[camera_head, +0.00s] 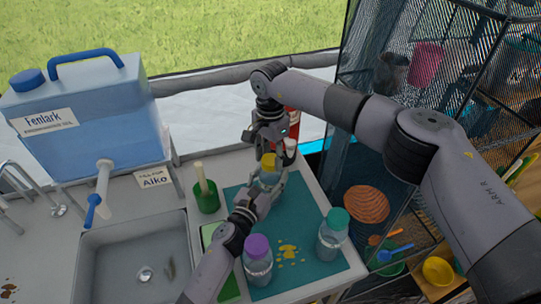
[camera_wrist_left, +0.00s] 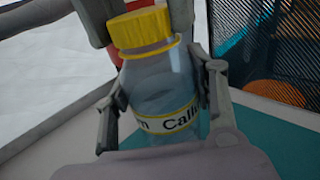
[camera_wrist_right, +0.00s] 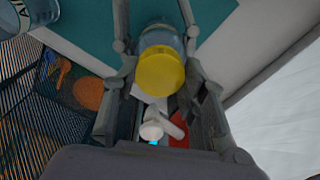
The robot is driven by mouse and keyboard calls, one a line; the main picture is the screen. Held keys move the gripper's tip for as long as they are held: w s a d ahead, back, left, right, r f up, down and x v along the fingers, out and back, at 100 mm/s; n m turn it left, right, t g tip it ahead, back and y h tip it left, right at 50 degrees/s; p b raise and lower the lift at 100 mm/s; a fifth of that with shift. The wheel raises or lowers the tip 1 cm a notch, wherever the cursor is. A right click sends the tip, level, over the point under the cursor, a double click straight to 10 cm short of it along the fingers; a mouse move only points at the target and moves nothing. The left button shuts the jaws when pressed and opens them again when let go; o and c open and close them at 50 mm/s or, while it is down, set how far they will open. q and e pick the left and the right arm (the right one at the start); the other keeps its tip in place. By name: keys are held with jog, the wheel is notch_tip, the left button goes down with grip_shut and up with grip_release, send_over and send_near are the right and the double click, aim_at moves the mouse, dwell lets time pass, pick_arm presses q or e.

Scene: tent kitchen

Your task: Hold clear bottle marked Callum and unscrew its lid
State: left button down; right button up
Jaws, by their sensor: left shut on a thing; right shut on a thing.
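The clear bottle marked Callum (camera_wrist_left: 168,88) stands upright with its yellow lid (camera_wrist_left: 141,29) on the neck; "Call" is readable on its yellow-edged label. In the head view, the bottle (camera_head: 268,179) is above the teal mat, partly hidden by both grippers. My left gripper (camera_wrist_left: 163,108) is shut on the bottle's body, one finger on each side. My right gripper (camera_wrist_right: 158,55) comes from above and is shut on the yellow lid (camera_wrist_right: 160,72). I cannot tell whether the lid has turned.
Purple-lidded (camera_head: 257,262) and teal-lidded (camera_head: 332,236) bottles stand near the front of the teal mat (camera_head: 308,212). A green cup (camera_head: 206,196) is left of the mat, beside the sink (camera_head: 136,244). A blue water container (camera_head: 90,120) stands behind. A mesh shelf (camera_head: 375,150) borders the right.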

aim_at(271, 159)
jog(key=n, duration=0.8)
jog(key=shift+n, duration=0.3)
jog(key=shift+r, duration=0.15)
jog(key=shift+r, duration=1)
jog(key=shift+r, duration=2.05)
pick_arm(q)
jog(key=c, duration=0.6)
grip_release()
